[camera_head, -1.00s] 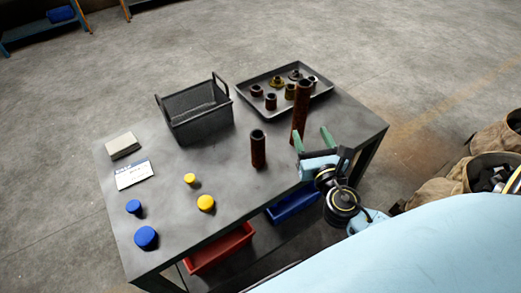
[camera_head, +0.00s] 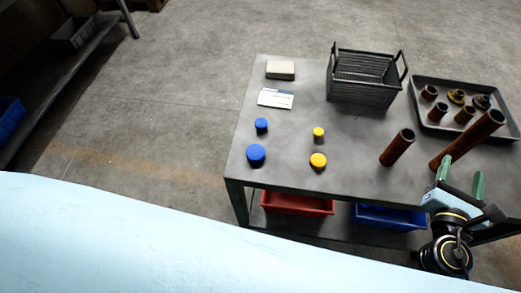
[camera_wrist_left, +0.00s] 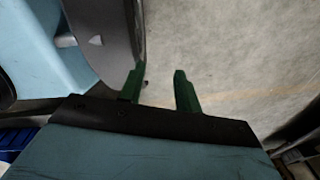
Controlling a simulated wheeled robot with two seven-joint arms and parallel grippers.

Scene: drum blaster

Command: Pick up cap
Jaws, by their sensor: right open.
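Two blue caps lie on the left part of the dark table, a small one (camera_head: 261,126) and a large one (camera_head: 256,155). A small yellow cap (camera_head: 318,132) and a larger yellow cap (camera_head: 318,160) lie to their right. My right gripper (camera_head: 460,176) is at the table's right front edge, its green fingers apart and empty, close to the tall rusty pipe (camera_head: 468,139) and well away from the caps. My left gripper (camera_wrist_left: 160,90) shows only in the left wrist view, fingers apart with bare floor behind them.
A shorter rusty pipe (camera_head: 397,148) stands right of the caps. A black wire basket (camera_head: 365,92) and a tray (camera_head: 428,84) of small fittings are behind. A beige block (camera_head: 280,70) and a card (camera_head: 275,98) lie at left. Red (camera_head: 297,204) and blue (camera_head: 390,217) bins are below.

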